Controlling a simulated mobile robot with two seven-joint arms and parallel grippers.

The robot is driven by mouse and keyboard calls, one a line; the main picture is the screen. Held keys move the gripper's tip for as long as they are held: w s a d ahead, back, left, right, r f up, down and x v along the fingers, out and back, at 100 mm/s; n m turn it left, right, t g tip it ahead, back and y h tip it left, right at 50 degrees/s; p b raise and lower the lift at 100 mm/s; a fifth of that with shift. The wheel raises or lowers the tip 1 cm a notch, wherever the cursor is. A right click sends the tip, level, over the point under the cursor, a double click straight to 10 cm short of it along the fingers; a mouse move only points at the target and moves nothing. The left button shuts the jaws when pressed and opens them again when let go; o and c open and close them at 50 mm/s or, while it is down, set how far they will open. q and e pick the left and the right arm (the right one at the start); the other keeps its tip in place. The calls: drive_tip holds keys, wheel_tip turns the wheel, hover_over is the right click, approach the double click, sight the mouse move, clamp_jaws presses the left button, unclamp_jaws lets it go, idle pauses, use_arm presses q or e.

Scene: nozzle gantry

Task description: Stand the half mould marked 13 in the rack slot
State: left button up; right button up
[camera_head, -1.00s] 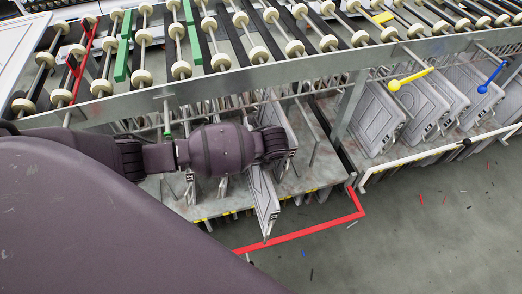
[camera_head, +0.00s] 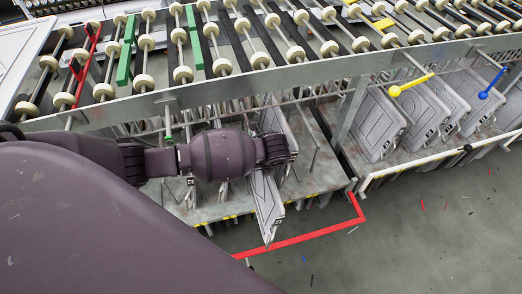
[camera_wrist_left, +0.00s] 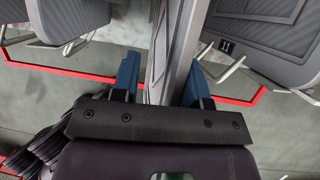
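My left gripper shows in the left wrist view (camera_wrist_left: 161,85) with its two blue fingers on either side of a grey half mould (camera_wrist_left: 172,50), seen nearly edge-on. It appears to grip this panel. In the head view the panel (camera_head: 267,205) stands steeply tilted at the front of the rack shelf (camera_head: 318,178). Part of it is behind my left wrist, and its lower corner reaches past the shelf's front edge. The fingers are hidden there. No number on this panel can be read. The exact slot under it is hidden. My right gripper is out of view.
Several grey half moulds (camera_head: 378,122) lean in the neighbouring bay to the right. A roller conveyor frame (camera_head: 300,75) runs above the rack. Yellow (camera_head: 396,91) and blue (camera_head: 484,95) knobbed levers stick out.

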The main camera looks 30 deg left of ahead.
use_arm(q)
drive_tip(key=shift+s+f, duration=0.15)
drive_tip(key=shift+d+r, duration=0.1)
drive_tip(key=shift+r, duration=0.35)
drive_tip(key=p+v, duration=0.3)
drive_tip(key=v, duration=0.5)
drive_tip(key=shift+r, duration=0.3)
drive_tip(key=shift+d+r, duration=0.3)
drive_tip(key=shift+r, duration=0.3)
drive_tip(key=shift+s+r+p, duration=0.1)
drive_tip(key=shift+p, duration=0.2)
